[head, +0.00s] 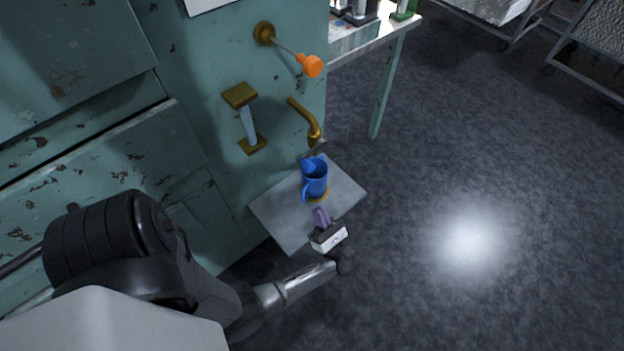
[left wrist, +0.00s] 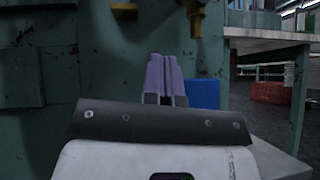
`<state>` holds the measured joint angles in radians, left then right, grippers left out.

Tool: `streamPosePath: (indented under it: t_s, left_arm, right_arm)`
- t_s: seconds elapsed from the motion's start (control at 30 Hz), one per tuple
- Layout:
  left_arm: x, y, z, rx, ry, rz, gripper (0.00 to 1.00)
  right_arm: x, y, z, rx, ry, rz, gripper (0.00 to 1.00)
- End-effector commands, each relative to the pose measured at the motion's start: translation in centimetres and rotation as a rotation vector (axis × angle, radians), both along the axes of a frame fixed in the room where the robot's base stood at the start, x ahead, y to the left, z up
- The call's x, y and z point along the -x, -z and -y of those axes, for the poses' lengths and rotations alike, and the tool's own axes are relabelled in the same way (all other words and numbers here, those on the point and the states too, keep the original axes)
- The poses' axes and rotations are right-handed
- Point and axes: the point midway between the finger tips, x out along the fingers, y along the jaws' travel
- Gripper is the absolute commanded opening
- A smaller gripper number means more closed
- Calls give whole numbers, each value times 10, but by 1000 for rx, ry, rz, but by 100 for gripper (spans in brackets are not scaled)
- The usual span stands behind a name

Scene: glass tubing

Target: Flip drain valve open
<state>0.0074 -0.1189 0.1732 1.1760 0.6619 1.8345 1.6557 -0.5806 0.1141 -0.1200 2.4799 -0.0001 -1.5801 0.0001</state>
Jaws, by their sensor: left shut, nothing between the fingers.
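A lever with an orange knob (head: 310,65) sticks out from a round brass mount on the green cabinet, slanting down to the right. Below it a curved brass spout (head: 308,118) comes out of the cabinet and points down above a blue jug (head: 316,180). The frames do not clearly show which part is the drain valve. My left gripper (head: 320,214) has purple fingers, shut and empty, just in front of the jug and well below the lever. In the left wrist view the closed fingers (left wrist: 164,76) partly cover the blue jug (left wrist: 204,94). My right gripper is not in view.
The jug stands on a small grey shelf (head: 275,218) by the cabinet. A glass tube (head: 248,124) between two brass fittings is left of the spout. A table (head: 375,42) with equipment stands behind. Carts are at the upper right, and the floor on the right is clear.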

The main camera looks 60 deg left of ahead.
Motion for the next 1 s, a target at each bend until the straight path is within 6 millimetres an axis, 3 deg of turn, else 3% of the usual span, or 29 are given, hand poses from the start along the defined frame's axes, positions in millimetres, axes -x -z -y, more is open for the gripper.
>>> streamPosePath:
  t_s: [0.43, 0.7, 1.0]
  left_arm:
    - [5, -60, -56, -1, 0, 1, 0]
    - [0, -88, -54, 1, 0, 2, 0]
    - [-2, -96, -53, 0, 0, -1, 0]
  right_arm:
    - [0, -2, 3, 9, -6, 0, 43]
    - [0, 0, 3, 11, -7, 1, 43]
    - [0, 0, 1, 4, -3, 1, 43]
